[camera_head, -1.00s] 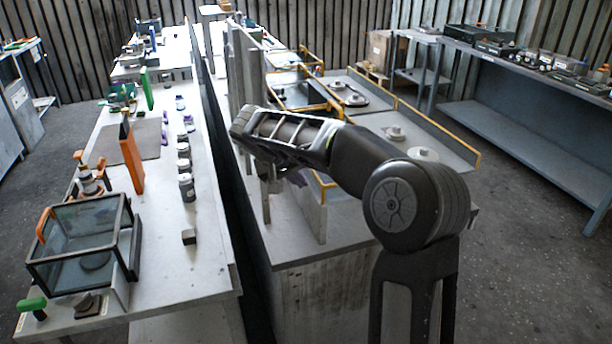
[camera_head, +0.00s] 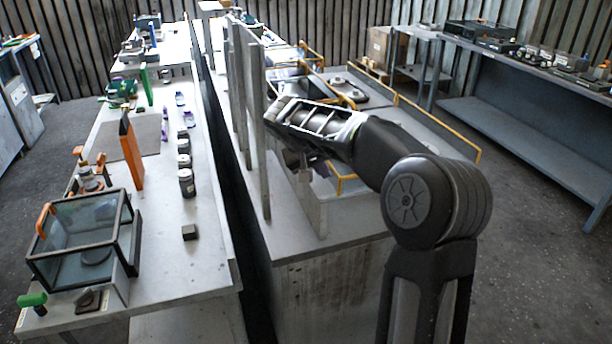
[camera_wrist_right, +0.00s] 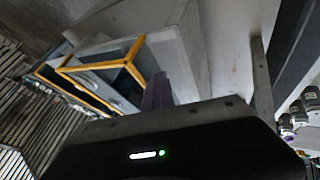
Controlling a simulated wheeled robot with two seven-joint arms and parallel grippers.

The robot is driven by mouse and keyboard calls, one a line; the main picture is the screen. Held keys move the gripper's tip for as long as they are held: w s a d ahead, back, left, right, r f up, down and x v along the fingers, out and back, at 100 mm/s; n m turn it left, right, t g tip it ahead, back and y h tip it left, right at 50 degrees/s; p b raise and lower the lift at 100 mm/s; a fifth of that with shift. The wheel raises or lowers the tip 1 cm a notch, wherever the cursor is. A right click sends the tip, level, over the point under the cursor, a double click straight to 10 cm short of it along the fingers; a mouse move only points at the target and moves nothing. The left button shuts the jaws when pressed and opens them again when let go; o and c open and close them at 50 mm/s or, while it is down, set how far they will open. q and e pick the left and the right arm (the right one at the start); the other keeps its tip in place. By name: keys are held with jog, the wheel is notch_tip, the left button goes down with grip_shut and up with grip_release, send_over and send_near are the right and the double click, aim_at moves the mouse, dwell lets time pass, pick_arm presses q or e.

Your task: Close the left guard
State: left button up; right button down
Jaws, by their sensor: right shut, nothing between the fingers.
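My right gripper (camera_head: 318,167) hangs under the wrist, over the near part of the right-hand bench, with its fingers together and empty. In the right wrist view its purple fingertips (camera_wrist_right: 157,92) show in front of a grey panel. A yellow-edged guard frame (camera_head: 345,182) stands on the bench just right of and below the gripper. My forearm hides part of the guard in the head view. I cannot tell which guard is the left one. My left gripper is out of view.
Tall grey upright panels (camera_head: 256,125) stand left of the gripper. More yellow-edged guarding (camera_head: 435,128) runs along the bench's right side. A glass-sided box (camera_head: 85,240) and small parts stand on the left bench, across a dark gap. The near bench corner is clear.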

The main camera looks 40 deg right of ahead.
jog(key=s+d, duration=0.1)
jog(key=d, duration=0.2)
jog(key=s+d, duration=0.1)
jog(key=d, duration=0.2)
jog(key=s+d, duration=0.1)
jog(key=d, duration=0.3)
jog(key=shift+s+r, duration=0.1)
jog(key=shift+s, duration=0.2)
jog(key=s+d+p, duration=0.1)
jog(key=d, duration=0.2)
jog(key=s+d, duration=0.1)
jog(key=d, duration=0.2)
jog(key=s+d+p, duration=0.1)
jog(key=d, duration=0.2)
jog(key=shift+s+d+p, duration=0.15)
jog(key=shift+d+p, duration=0.15)
jog(key=shift+d, duration=0.1)
jog(key=shift+s+d, duration=0.1)
jog(key=shift+d, duration=0.05)
